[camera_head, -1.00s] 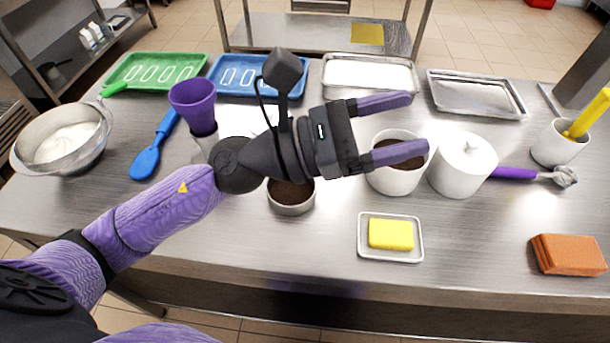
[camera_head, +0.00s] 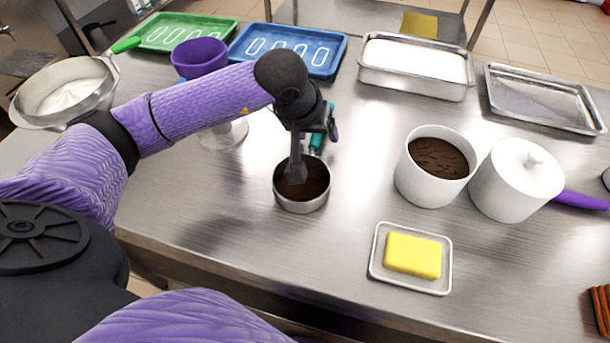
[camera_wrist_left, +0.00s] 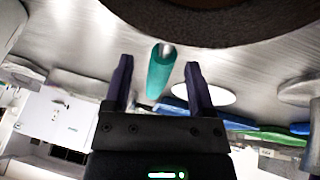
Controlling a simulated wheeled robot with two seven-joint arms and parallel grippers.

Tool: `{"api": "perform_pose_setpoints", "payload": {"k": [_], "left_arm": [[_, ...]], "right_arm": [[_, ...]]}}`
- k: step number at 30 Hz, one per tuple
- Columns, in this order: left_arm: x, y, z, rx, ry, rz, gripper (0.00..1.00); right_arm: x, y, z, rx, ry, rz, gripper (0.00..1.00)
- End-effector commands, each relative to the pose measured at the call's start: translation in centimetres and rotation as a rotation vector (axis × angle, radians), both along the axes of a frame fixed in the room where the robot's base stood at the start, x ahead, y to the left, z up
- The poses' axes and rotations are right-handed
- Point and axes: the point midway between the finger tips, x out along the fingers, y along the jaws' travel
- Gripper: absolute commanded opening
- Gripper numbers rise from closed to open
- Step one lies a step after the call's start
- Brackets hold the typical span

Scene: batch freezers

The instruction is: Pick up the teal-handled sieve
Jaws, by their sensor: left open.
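The teal handle of the sieve (camera_head: 317,142) shows just behind a round metal pan (camera_head: 302,206) with dark brown contents. Whether handle and pan join is hidden by my left wrist. My left gripper (camera_head: 322,128) is at the handle, pointing down and largely hidden by its own wrist in the head view. In the left wrist view, the teal handle (camera_wrist_left: 160,72) lies between the two open purple fingers of the left gripper (camera_wrist_left: 158,65), with a gap on both sides. A dark brown round surface fills the top of that view. My right gripper is not in view.
A white pot of brown contents (camera_head: 415,184) and a lidded white pot (camera_head: 506,190) stand to the right. A butter dish (camera_head: 380,274) is in front. A purple cup (camera_head: 199,58) and mixing bowl (camera_head: 38,122) are left. Trays line the back.

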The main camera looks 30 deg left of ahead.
Motion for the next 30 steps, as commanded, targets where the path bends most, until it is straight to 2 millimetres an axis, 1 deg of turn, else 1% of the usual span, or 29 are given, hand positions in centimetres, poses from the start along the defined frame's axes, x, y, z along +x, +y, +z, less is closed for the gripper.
{"api": "perform_pose_setpoints", "payload": {"k": [5, 6, 8, 9, 14, 15, 16, 26, 28, 29, 30], "left_arm": [[0.0, 0.0, 0.0, -0.001, 0.0, 0.0, 0.71], [0.0, 0.0, 0.0, -0.001, 0.0, 0.0, 0.67], [0.0, 0.0, 0.0, -0.002, -0.001, -0.001, 0.55], [0.0, 0.0, 0.0, -0.002, -0.001, -0.001, 0.46], [0.0, 0.0, 0.0, -0.002, -0.001, -0.001, 0.12], [0.0, 0.0, 0.0, -0.002, -0.001, -0.001, 0.04], [0.0, 0.0, 0.0, -0.002, -0.001, -0.001, 0.0], [0.0, -0.1, 0.2, -0.003, -0.001, -0.001, 0.0], [0.0, -0.1, 1.1, -0.002, -0.003, -0.001, 0.0], [0.1, -0.1, 1.8, -0.004, -0.004, -0.001, 0.0], [0.1, 0.0, 2.9, -0.002, -0.007, -0.001, 0.0]], "right_arm": [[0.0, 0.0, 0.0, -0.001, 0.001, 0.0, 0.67], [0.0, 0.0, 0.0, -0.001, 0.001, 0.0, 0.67], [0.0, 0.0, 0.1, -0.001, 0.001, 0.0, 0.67], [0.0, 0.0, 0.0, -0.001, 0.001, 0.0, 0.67], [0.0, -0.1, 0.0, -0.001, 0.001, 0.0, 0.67], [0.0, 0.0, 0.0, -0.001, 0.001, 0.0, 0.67], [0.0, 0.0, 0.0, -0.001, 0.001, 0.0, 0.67], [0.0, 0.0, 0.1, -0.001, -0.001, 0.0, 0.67], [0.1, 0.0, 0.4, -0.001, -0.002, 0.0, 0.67], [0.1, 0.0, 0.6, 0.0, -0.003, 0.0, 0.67], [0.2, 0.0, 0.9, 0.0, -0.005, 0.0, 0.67]]}}
